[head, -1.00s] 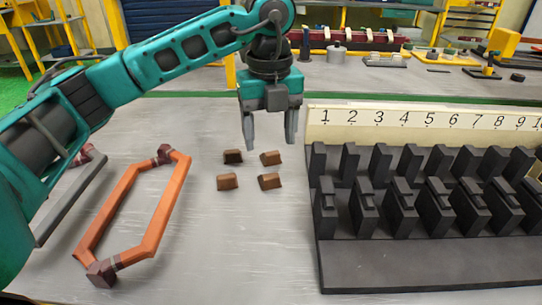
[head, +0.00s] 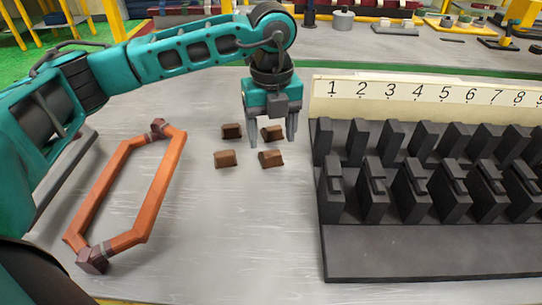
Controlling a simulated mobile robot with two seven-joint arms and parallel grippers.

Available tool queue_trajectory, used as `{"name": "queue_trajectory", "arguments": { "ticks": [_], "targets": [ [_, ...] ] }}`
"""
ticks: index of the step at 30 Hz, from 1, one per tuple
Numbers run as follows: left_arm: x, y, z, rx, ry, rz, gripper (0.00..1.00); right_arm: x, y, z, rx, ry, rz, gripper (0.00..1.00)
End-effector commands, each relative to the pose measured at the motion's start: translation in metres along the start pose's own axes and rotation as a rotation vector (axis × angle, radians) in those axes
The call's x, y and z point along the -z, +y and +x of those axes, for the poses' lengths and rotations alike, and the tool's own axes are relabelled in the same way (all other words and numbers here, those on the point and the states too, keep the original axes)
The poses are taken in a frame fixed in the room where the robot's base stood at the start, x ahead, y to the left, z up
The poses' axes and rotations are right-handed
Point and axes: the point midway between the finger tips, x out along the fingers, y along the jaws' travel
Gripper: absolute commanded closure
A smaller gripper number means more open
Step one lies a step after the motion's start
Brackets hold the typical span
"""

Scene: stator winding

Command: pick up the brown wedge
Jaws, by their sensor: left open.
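Several small brown wedges lie on the grey table in a loose two-by-two group: back left (head: 232,131), back right (head: 272,133), front left (head: 225,159) and front right (head: 271,159). My left gripper (head: 272,137) points down over the right side of the group, open and empty. Its fingers are around or just in front of the back right wedge in the picture; I cannot tell whether they touch it. The left finger partly overlaps the gap between the back wedges. My right gripper is not in view.
An orange coil frame (head: 130,190) with dark ends lies on the table to the left. A black slotted stator block (head: 430,250) with a numbered cream strip (head: 400,92) stands close on the right. The table in front of the wedges is clear.

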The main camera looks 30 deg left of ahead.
Motion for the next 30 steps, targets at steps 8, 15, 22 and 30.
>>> {"name": "queue_trajectory", "arguments": {
  "ticks": [8,15,22,30],
  "targets": [
    [0.001,0.002,0.039,-0.001,0.000,0.001,0.34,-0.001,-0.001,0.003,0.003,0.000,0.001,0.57],
    [0.001,0.002,0.043,0.000,0.000,0.001,0.34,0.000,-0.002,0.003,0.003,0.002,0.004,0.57],
    [0.001,0.002,0.042,0.000,0.000,0.001,0.52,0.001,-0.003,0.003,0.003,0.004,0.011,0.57],
    [0.001,0.002,0.042,0.000,0.000,0.000,0.78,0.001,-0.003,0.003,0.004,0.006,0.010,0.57]
  ]
}}
